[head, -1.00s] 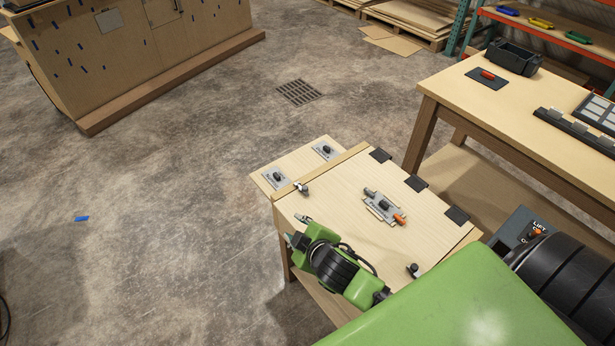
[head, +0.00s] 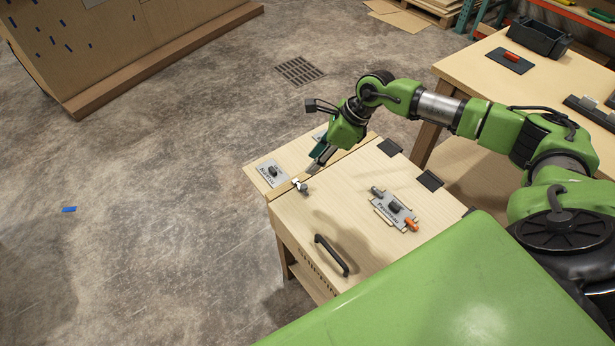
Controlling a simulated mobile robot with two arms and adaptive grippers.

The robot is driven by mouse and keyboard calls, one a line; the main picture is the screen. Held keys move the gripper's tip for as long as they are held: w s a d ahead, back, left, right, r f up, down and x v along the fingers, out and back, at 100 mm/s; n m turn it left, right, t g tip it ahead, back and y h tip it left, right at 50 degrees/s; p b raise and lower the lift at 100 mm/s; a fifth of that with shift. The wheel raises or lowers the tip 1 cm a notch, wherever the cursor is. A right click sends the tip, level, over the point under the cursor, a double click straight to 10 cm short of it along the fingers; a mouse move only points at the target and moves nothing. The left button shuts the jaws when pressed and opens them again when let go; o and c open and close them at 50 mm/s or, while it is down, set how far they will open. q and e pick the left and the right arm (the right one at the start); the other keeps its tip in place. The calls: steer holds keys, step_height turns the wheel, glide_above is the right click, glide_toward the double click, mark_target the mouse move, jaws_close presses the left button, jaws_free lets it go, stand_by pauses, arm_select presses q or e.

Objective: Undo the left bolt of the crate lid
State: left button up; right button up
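The pale wooden crate lid (head: 350,190) lies flat and shut in the head view. A small silver bolt (head: 300,186) with a dark end sits at its left corner, by a wooden strip; I take this as the left bolt. My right gripper (head: 314,166) points down just above and behind this bolt, with a small gap apparent between them. Its fingers are seen edge-on, so their opening is unclear. No second bolt shows now; the lid's near right part is hidden behind my green body. My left gripper is not in view.
The lid carries a black handle (head: 331,254), a grey latch plate (head: 395,208) with an orange end, and black hinges at the back. A labelled knob plate (head: 271,173) sits beyond the strip. A workbench (head: 480,75) stands at right.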

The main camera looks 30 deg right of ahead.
steer(key=d, duration=0.3)
steer(key=h+b, duration=0.1)
steer(key=b, duration=0.8)
glide_toward(304, 186)
steer(key=x, duration=0.8)
steer(key=shift+d, duration=0.1)
jaws_close()
